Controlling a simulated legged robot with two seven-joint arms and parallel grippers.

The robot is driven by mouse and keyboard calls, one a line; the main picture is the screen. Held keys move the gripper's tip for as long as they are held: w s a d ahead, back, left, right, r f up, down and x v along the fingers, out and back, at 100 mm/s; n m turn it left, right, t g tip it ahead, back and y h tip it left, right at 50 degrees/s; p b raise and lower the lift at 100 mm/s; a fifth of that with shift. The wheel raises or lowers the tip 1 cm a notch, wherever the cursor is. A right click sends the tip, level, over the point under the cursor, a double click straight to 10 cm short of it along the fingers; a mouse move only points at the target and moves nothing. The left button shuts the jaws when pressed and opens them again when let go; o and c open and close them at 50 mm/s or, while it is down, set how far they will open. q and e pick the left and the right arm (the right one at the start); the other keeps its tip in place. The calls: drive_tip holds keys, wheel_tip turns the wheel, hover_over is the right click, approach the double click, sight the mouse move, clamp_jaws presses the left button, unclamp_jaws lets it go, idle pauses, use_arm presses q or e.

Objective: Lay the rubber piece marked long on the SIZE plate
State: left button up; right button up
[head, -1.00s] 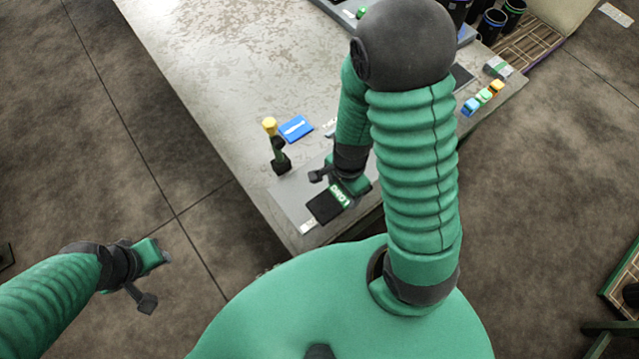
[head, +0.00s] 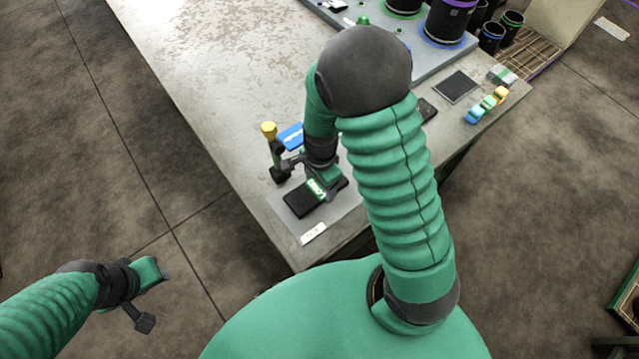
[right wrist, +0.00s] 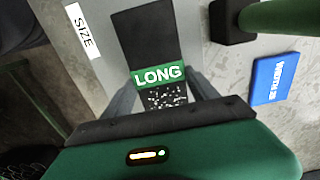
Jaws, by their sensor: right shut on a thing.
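The rubber piece marked LONG (head: 301,204) is a flat black strip with a green band reading LONG. It also shows in the right wrist view (right wrist: 147,38), with speckles below the band. My right gripper (head: 322,188) is shut on it at the speckled end; its fingers flank the strip in the wrist view. The piece is over the grey SIZE plate (head: 338,214); I cannot tell whether it touches. The white SIZE label (right wrist: 84,31) lies beside the strip, apart from it. My left gripper (head: 152,272) hangs off the table at left; its finger gap is unclear.
A green post with a yellow top (head: 268,131) and a blue block (head: 290,137) stand close beyond the plate. Small coloured blocks (head: 487,103), a dark square pad (head: 456,87) and black cylinders (head: 450,20) lie farther right. The table's left part is clear.

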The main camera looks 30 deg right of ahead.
drive_tip(key=o, duration=1.4)
drive_tip(key=shift+d, duration=0.2)
drive_tip(key=o, duration=0.3)
drive_tip(key=shift+d+f, duration=0.15)
drive_tip(key=shift+d, duration=0.35)
drive_tip(key=shift+a+r, duration=0.2)
wheel_tip(320, 180, up, 12)
drive_tip(key=p, duration=0.2)
use_arm(q)
drive_tip(key=shift+s+d+r, duration=0.1)
drive_tip(key=shift+d+r, duration=0.15)
drive_tip(key=shift+r, duration=0.35)
drive_tip(key=shift+d+r, duration=0.2)
drive_tip(key=shift+r, duration=0.4)
use_arm(e)
drive_tip(key=r+n+t, duration=0.1)
drive_tip(key=n+t, duration=0.2)
drive_tip(key=n, duration=1.4)
hover_over(319, 198)
drive_tip(key=s+a, duration=0.2)
drive_tip(key=shift+w+d, duration=0.1)
drive_tip(key=shift+d, duration=0.05)
drive_tip(key=shift+w, duration=0.1)
